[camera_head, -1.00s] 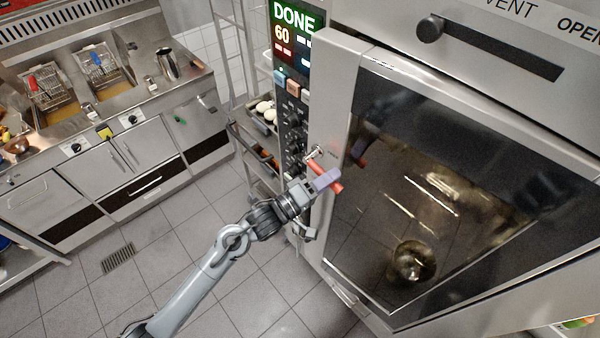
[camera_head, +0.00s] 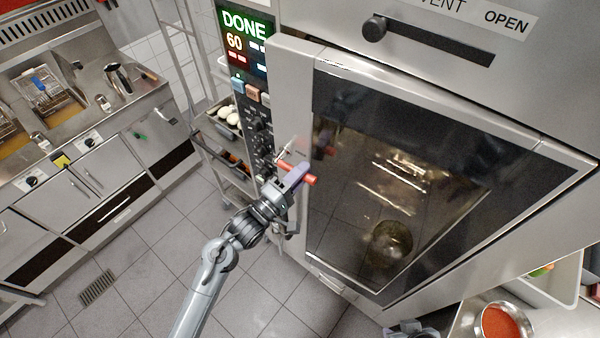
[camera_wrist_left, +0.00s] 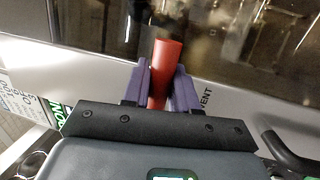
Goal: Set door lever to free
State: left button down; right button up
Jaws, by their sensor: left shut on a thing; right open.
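The red door lever (camera_head: 311,180) is on the left edge of the oven door (camera_head: 290,100) and slants down to the right in the head view. My left gripper (camera_head: 297,175) is shut on it with purple fingers. In the left wrist view the lever's red grip (camera_wrist_left: 166,65) stands between the two fingers, its end reaching past them. The lever's pivot is mostly hidden. Part of my right gripper (camera_head: 411,328) shows at the bottom edge of the head view, open and apart from the lever.
The control panel (camera_head: 250,60) reads DONE and 60. A rack (camera_head: 222,140) stands left of the oven. A pan of red food (camera_head: 500,322) is at lower right. The tiled floor at left is clear.

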pick_arm(q)
jog(key=c, duration=1)
grip_release()
jog(key=shift+r, duration=0.1)
jog(key=shift+s+a+f, duration=0.2)
jog(key=shift+s+a, duration=0.1)
jog(key=b+v, duration=0.2)
jog(key=v, duration=0.8)
jog(key=shift+b, duration=0.35)
